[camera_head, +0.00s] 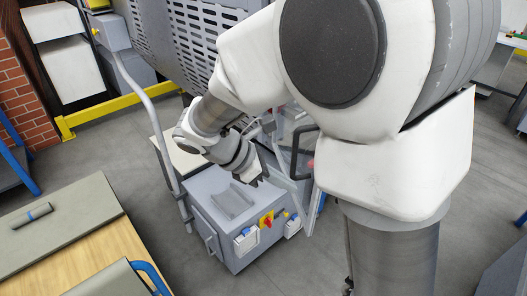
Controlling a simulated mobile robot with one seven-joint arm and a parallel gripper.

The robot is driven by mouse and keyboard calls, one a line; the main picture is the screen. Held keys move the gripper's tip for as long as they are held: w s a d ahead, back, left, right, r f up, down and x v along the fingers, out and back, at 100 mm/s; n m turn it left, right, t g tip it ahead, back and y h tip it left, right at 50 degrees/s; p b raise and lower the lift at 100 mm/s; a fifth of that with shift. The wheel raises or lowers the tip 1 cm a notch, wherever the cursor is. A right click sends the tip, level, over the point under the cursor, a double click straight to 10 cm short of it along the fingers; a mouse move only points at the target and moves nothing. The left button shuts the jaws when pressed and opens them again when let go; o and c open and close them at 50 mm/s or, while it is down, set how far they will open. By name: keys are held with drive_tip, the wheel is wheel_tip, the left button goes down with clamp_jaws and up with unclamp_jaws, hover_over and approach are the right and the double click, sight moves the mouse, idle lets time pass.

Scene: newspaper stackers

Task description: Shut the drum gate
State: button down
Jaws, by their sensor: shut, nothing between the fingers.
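A large grey perforated drum-like housing (185,45) stands at the top centre, partly hidden by my arm. A grey panel edge (308,207) with a black handle (296,148) shows beside my arm at the centre. It looks like the drum gate and seems to stand out at an angle, but my arm hides much of it and I cannot tell how far open it is. My gripper (262,181) is shut and empty, pointing down and right just left of this panel. I cannot tell whether it touches it.
A grey cabinet (213,229) with a red-and-yellow switch (266,220) stands below my gripper. A bent grey rail (147,100) runs along its left. A wooden table (85,262) is at the lower left. A yellow floor barrier (105,108) lies behind. Grey floor between is clear.

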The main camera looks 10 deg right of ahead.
sight(317, 187)
drive_tip(key=shift+w+d+f, duration=0.1)
drive_tip(key=shift+d, duration=1.05)
drive_tip(key=shift+w+d+f, duration=0.1)
drive_tip(key=shift+d, duration=1)
drive_tip(key=shift+d, duration=0.15)
